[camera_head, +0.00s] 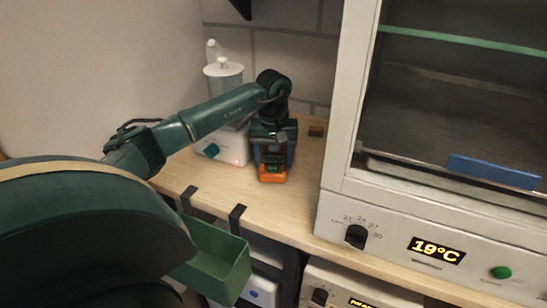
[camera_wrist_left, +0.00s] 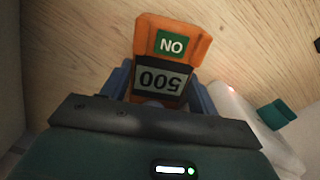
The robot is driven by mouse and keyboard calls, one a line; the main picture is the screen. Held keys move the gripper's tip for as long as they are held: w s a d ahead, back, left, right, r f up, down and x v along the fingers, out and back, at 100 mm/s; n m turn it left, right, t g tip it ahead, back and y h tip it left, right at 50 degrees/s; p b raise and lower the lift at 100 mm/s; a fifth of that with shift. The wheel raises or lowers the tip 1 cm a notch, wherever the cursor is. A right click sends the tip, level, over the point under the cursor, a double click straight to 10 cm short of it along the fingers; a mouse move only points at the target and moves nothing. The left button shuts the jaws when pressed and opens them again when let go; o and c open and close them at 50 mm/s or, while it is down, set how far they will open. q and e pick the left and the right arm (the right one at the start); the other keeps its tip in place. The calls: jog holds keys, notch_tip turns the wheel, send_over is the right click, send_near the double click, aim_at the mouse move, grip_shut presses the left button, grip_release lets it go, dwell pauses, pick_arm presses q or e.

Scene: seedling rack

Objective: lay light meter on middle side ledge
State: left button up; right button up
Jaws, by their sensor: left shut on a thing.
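The meter is over the wooden side ledge (camera_head: 300,180), left of the cabinet. I cannot tell whether its underside touches the wood. My right gripper is not in view.
A white humidifier (camera_head: 212,148) with a clear tank stands close left of my gripper. The white cabinet (camera_head: 336,150), showing 19°C, borders the ledge on the right. A green bin (camera_head: 215,262) hangs at the front edge beside black hooks. A small brown block (camera_head: 316,131) lies behind.

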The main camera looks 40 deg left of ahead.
pick_arm(q)
jog(key=shift+f, duration=0.15)
jog(key=o, duration=1.1)
jog(key=shift+o, duration=0.2)
